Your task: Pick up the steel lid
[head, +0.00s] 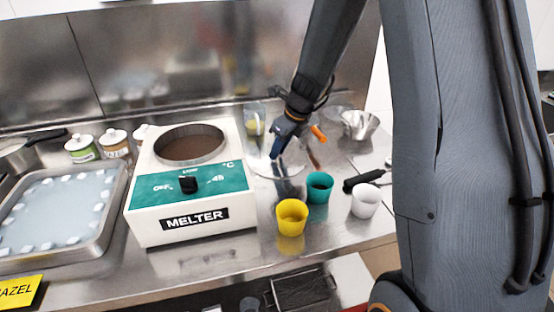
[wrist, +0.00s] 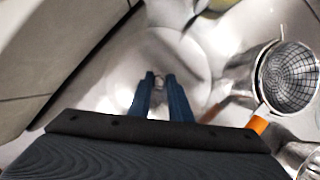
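The steel lid (wrist: 140,60) is a pale, shiny round disc lying on the steel counter, with a small handle (wrist: 160,83) at its middle. In the head view the lid (head: 261,168) shows right of the melter, partly hidden by my gripper (head: 277,157). In the wrist view my gripper (wrist: 160,76) points down at the lid's middle. Its two blue fingers are apart, one on each side of the small handle. I see a gap between the fingers; whether they touch the handle is too small to tell.
The white melter (head: 190,219) stands left of the lid. Yellow (head: 291,218), teal (head: 319,188) and white (head: 366,201) cups stand in front. A strainer (wrist: 290,77) with an orange handle is close on the right. A metal bowl (head: 360,124) stands behind right.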

